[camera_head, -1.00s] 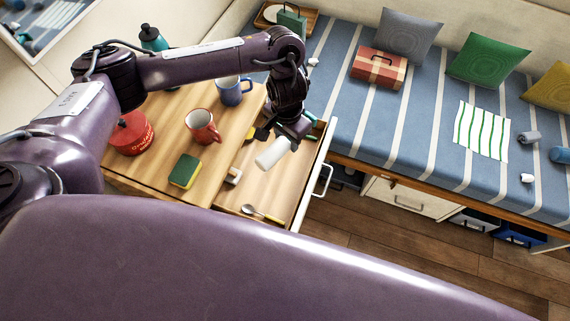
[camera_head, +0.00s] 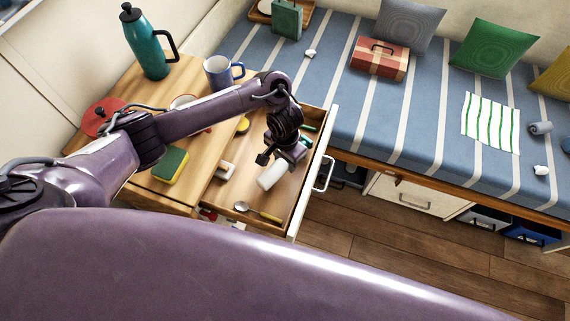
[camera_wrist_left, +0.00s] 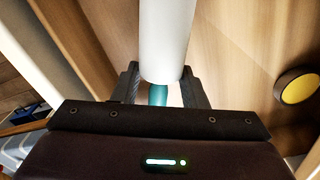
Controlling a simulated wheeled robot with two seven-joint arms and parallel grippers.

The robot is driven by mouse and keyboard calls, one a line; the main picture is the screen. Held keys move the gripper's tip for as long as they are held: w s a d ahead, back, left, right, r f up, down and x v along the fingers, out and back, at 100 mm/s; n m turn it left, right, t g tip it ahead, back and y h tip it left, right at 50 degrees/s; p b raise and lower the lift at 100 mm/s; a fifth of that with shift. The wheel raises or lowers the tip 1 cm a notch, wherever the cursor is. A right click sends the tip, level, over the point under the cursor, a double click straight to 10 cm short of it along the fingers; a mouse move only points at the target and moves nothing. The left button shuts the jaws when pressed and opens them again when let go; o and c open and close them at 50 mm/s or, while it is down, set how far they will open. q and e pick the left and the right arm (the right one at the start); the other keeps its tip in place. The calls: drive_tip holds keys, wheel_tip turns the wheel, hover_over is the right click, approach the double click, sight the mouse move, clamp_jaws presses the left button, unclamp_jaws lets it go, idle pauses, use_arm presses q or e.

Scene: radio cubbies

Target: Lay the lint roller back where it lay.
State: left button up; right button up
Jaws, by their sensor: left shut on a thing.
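The lint roller has a white cylinder (camera_head: 271,175) and a teal handle. My left gripper (camera_head: 287,157) is shut on it, over the open drawer (camera_head: 285,205). In the left wrist view the white cylinder (camera_wrist_left: 163,38) extends away from between the fingers (camera_wrist_left: 158,92), with a bit of teal handle showing between them. The roller is low over the drawer's floor; I cannot tell whether it touches. The fingertips are partly hidden in the head view by the wrist. My right gripper is not in view.
A round yellow-and-black item (camera_wrist_left: 297,88) lies beside the roller. A sponge (camera_head: 171,164), blue mug (camera_head: 222,73) and teal bottle (camera_head: 146,45) stand on the top.

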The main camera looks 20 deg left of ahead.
use_arm(q)
wheel_tip(320, 180, down, 2)
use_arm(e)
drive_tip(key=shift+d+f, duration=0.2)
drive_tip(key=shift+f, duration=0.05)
use_arm(q)
drive_tip(key=shift+f, duration=0.1)
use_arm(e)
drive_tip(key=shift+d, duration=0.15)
use_arm(q)
drive_tip(key=o, duration=0.9)
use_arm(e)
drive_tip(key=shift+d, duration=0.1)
use_arm(q)
wheel_tip(320, 180, up, 12)
drive_tip(key=p, duration=0.6)
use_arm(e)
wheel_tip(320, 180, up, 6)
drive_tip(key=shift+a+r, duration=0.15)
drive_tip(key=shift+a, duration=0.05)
